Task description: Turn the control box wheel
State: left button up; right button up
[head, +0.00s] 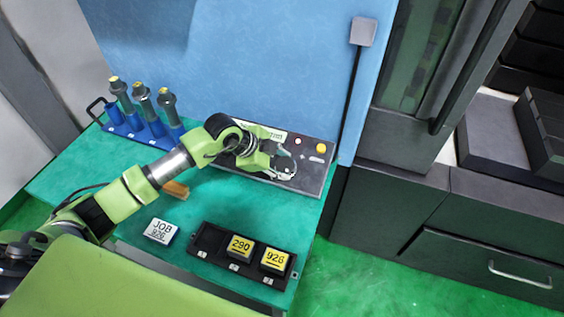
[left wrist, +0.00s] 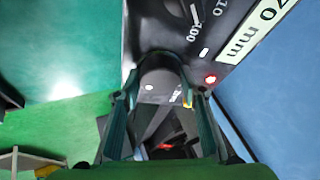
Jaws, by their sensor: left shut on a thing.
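The grey control box (head: 313,178) stands at the back of the green table, against the blue wall. Its wheel is mostly hidden by my gripper in the head view. In the left wrist view the wheel is a dark rounded knob (left wrist: 160,72) on the dark panel face (left wrist: 205,45), beside scale marks and a lit red lamp (left wrist: 211,79). My left gripper (head: 286,162) reaches over the box from the left. In the left wrist view its fingers (left wrist: 162,105) stand on both sides of the knob and are shut on it. My right gripper is not in view.
A blue rack (head: 135,133) with several grey tool holders stands at the back left. An orange-brown piece (head: 177,190) lies below my arm.

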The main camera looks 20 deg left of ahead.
pick_arm(q)
jog(key=shift+s+f, duration=0.15)
jog(key=shift+f, duration=0.05)
jog(key=o, duration=1.1)
jog(key=shift+r, duration=0.1)
jog(key=v, duration=1.1)
jog(key=shift+r, duration=0.4)
jog(key=shift+a, duration=0.1)
